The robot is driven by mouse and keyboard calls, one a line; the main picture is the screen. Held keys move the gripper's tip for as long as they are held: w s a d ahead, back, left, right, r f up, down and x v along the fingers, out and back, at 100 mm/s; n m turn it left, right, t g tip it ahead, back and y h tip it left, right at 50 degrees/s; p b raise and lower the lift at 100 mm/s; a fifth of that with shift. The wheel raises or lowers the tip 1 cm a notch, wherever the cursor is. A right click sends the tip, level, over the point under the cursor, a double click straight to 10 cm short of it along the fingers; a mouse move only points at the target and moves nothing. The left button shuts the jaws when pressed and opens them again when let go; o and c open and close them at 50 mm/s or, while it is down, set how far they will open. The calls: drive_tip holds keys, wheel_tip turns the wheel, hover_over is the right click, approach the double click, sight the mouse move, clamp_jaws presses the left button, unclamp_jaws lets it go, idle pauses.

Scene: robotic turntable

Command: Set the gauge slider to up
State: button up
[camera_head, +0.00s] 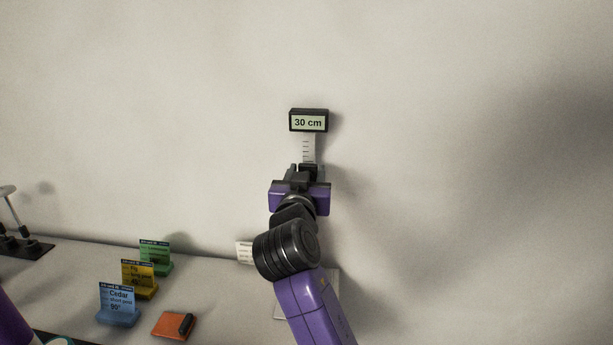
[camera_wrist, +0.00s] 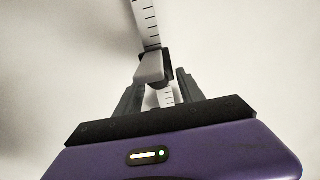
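The gauge is on the wall, with a dark display (camera_head: 308,121) reading "30 cm" above a white strip (camera_head: 309,148) with black tick marks. The strip also runs through the wrist view (camera_wrist: 146,18). The slider, a dark carriage with a light grey handle (camera_wrist: 150,67), sits on the strip below the display. My gripper (camera_wrist: 160,80) is at the slider, its two fingers apart on either side of the handle. A gap shows between the handle and the right finger; contact on the left is unclear. In the head view my gripper (camera_head: 304,172) hides most of the slider.
A counter (camera_head: 215,290) lies below. It holds blue (camera_head: 118,304), yellow (camera_head: 139,279) and green (camera_head: 155,258) label stands and an orange block (camera_head: 174,325). A dark-based device (camera_head: 22,247) stands at the left. The wall around the gauge is bare.

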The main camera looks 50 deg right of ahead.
drive_tip(key=b+v, duration=0.2)
drive_tip(key=v, duration=0.5)
drive_tip(key=shift+s+a, duration=0.3)
idle(0.3)
